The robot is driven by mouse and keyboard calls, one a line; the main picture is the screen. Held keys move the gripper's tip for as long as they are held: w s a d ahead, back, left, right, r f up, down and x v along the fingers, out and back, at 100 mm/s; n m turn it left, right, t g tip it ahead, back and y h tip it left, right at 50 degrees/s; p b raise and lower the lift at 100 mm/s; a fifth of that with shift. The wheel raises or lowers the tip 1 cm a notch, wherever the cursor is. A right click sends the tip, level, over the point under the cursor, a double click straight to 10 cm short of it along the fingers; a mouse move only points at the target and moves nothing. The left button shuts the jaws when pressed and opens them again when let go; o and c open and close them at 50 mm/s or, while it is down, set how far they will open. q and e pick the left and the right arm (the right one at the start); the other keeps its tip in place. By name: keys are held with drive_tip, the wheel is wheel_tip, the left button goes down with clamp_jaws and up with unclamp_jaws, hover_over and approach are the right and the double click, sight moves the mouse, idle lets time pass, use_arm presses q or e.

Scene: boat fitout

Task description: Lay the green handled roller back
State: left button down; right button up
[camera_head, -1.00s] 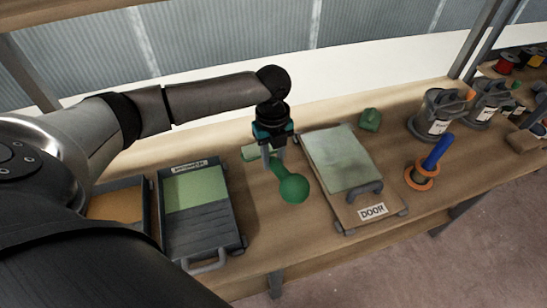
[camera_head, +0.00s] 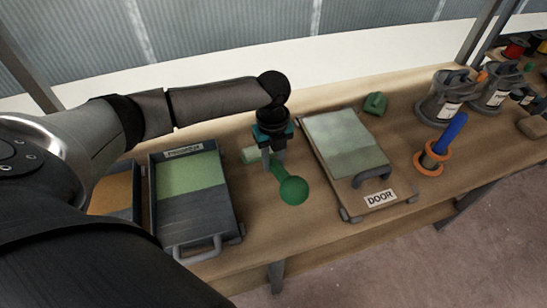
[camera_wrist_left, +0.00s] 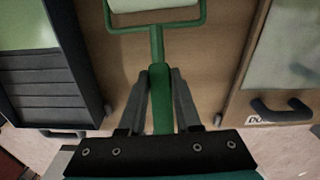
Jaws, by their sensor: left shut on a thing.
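The green handled roller (camera_head: 292,190) is in my left gripper (camera_head: 273,166), between the paint tray and the door panel in the head view. In the left wrist view the fingers (camera_wrist_left: 161,75) are shut on the green handle (camera_wrist_left: 160,105), with the frame and sleeve (camera_wrist_left: 150,5) at the top. I cannot tell whether the roller touches the bench. The paint tray (camera_head: 230,225) with green paint stands to the left. My right gripper is not in view.
A board labelled DOOR (camera_head: 349,200) with a grey handle lies to the right. Beyond it are a green block (camera_head: 375,104), a blue-handled tool in an orange ring (camera_head: 433,160) and grey cans (camera_head: 440,105). An orange tray (camera_head: 110,190) is at the far left. Bare bench lies in front of the roller.

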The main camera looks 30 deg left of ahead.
use_arm(q)
drive_tip(key=c, duration=0.5)
unclamp_jaws()
wheel_tip(320, 180, up, 15)
drive_tip(key=p, duration=0.2)
drive_tip(key=shift+w+a+r+p, duration=0.15)
drive_tip(key=shift+p, duration=0.25)
